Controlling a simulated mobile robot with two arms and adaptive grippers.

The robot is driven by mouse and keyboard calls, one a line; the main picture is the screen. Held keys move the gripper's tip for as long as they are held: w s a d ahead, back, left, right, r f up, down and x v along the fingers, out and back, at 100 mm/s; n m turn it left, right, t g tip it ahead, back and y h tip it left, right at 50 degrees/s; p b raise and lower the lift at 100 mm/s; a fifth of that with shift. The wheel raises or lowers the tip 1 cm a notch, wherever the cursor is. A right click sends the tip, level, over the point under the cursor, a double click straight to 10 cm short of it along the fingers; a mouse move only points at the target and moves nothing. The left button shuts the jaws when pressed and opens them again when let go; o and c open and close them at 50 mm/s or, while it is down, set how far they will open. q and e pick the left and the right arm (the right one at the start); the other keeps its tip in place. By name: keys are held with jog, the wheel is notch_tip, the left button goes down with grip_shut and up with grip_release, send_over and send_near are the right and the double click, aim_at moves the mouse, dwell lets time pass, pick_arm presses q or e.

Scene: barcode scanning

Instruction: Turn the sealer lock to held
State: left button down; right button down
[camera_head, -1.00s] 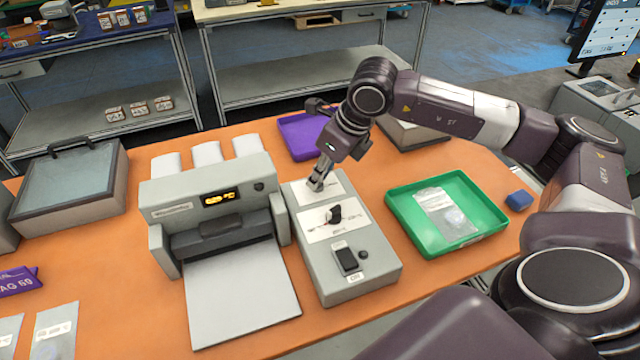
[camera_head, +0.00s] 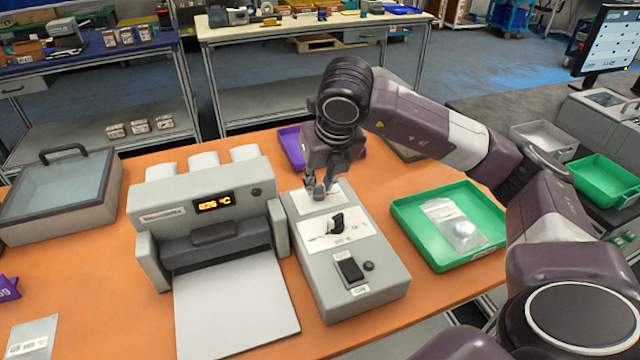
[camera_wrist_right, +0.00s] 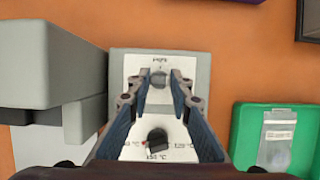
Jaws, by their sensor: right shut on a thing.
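The grey control box (camera_head: 375,287) stands on the orange table, just right of the sealer (camera_head: 205,212). On its top are a lock knob at the far end, a black dial (camera_head: 336,223) in the middle and a black rocker switch (camera_head: 350,270) nearest me. My right gripper (camera_head: 319,190) points down at the far end and is shut on the lock knob (camera_wrist_right: 158,78). The fingers mostly hide the knob in the head view; the wrist view shows it between the fingertips. I cannot read its setting. My left gripper is not in view.
A green tray (camera_head: 408,222) with a clear bag (camera_head: 455,224) lies to the right of the box. A purple tray (camera_head: 291,150) is behind my right gripper. A glass-lidded case (camera_head: 60,190) stands at the left. Bare table separates the box and green tray.

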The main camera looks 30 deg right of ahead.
dwell(0.4)
jog(key=c, duration=1.7)
grip_release()
jog(key=shift+c, duration=0.2)
jog(key=shift+r, duration=0.15)
jog(key=v, duration=1.1)
jog(key=shift+s+r, duration=0.3)
jog(key=shift+r, duration=0.05)
jog(key=shift+a, duration=0.1)
